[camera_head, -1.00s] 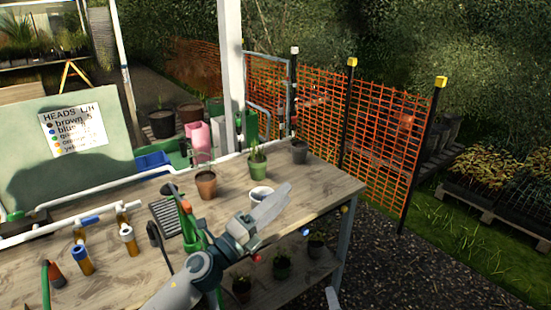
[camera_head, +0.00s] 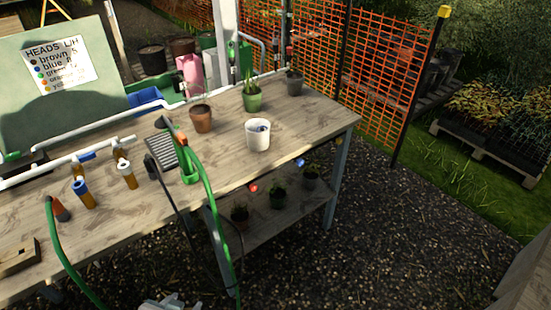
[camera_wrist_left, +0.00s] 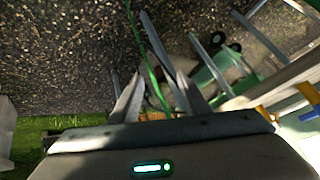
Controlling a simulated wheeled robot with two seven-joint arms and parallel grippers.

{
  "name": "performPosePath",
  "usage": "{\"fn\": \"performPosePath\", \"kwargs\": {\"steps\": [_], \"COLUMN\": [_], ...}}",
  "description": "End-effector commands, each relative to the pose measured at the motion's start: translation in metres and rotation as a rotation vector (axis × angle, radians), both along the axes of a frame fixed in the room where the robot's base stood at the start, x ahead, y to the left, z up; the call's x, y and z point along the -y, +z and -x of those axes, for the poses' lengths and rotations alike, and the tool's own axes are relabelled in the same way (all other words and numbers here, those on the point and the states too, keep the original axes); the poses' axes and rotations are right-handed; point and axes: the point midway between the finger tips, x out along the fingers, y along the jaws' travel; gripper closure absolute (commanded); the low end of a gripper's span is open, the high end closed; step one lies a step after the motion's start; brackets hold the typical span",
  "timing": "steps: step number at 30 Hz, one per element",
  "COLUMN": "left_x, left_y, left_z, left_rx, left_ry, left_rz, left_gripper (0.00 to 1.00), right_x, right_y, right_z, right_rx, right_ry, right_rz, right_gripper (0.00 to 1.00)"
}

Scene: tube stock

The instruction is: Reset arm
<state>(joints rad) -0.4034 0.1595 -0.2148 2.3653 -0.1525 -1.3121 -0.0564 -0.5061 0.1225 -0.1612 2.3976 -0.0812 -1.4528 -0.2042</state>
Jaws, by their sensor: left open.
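My left gripper shows in the left wrist view (camera_wrist_left: 160,85) with its two pale fingers spread apart and nothing seen between them. In the head view only a small pale piece of my arm (camera_head: 165,303) shows at the bottom edge, clear of the bench. My right gripper is in neither current view.
A terracotta pot (camera_head: 201,119), a green pot with a plant (camera_head: 252,101) and a dark pot (camera_head: 294,85) stand on the bench. A green hose (camera_head: 207,190) hangs over the front edge. Brass-and-blue taps (camera_head: 83,194) are at left. Gravel (camera_head: 400,230) lies open at right.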

Motion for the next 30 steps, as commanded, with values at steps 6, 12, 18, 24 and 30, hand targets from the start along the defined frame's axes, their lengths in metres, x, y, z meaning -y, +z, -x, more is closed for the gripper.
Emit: {"fn": "performPosePath", "kwargs": {"steps": [6, 12, 18, 24, 30], "left_x": [-0.003, -0.005, -0.004, -0.003, -0.002], "left_y": [-0.016, -0.023, -0.036, -0.067, -0.107], "left_z": [0.062, 0.106, 0.129, 0.121, 0.115], "left_rx": [-0.165, -0.281, -0.354, -0.364, -0.378], "left_ry": [0.063, 0.105, 0.128, 0.127, 0.125], "left_rz": [0.068, 0.109, 0.131, 0.128, 0.126], "left_gripper": [0.58, 0.58, 0.58, 0.58, 0.58], "right_x": [0.001, 0.001, 0.001, 0.000, -0.002], "right_y": [0.003, 0.005, -0.004, -0.036, -0.075], "right_z": [0.027, 0.045, 0.053, 0.045, 0.040], "right_rx": [-0.060, -0.102, -0.135, -0.145, -0.159], "right_ry": [-0.099, -0.168, -0.211, -0.209, -0.207], "right_rz": [-0.064, -0.104, -0.125, -0.123, -0.120], "right_gripper": [0.16, 0.16, 0.16, 0.16, 0.16]}}
